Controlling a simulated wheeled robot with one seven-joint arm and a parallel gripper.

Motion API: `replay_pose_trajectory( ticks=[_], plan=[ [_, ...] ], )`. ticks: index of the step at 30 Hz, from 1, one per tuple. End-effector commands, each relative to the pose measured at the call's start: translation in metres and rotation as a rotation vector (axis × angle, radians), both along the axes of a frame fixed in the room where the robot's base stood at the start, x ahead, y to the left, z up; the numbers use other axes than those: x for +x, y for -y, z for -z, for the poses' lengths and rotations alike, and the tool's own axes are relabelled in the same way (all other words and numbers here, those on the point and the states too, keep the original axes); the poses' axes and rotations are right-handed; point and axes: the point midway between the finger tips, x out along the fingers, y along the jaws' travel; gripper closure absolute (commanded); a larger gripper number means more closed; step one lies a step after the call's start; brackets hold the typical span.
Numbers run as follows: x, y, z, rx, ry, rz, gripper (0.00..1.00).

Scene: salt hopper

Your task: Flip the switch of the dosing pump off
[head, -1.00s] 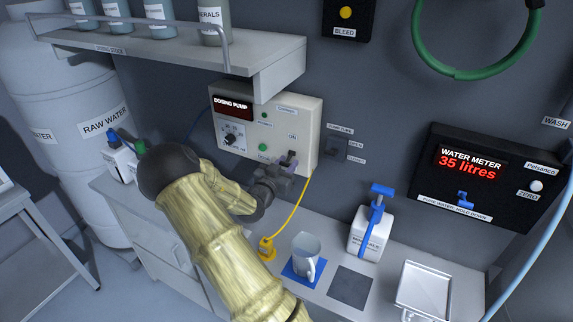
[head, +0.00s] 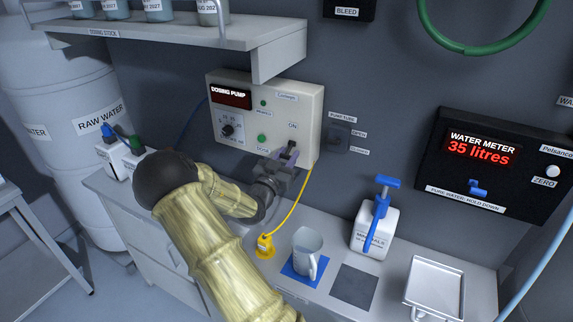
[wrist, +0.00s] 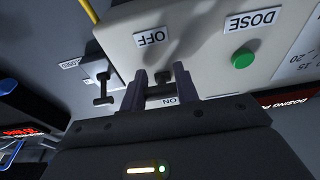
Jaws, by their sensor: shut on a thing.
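My gripper hides the OFF label in the head view. I cannot tell clearly which way the lever leans.
A yellow cable (head: 296,205) hangs close to my gripper, down to a yellow plug (head: 265,246). The pump tube switch (head: 338,138) is just right of the pump. A jug (head: 306,247), a minerals bottle (head: 372,232) and a tray (head: 436,286) stand on the counter. A shelf overhangs above left.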

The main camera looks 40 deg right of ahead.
Motion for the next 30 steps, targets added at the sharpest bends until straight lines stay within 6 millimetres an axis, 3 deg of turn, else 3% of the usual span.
replay_pose_trajectory(
  ticks=[11, 12, 15, 25, 30],
  plan=[
    [0.000, -0.001, 0.001, -0.010, 0.004, -0.001, 0.92],
    [0.000, -0.001, 0.001, -0.009, 0.003, -0.001, 0.66],
    [0.000, -0.001, 0.001, -0.009, 0.003, -0.001, 0.47],
    [0.000, -0.003, 0.001, -0.009, 0.004, -0.002, 0.47],
    [-0.006, -0.016, 0.007, -0.008, 0.004, -0.003, 0.47]
  ],
)
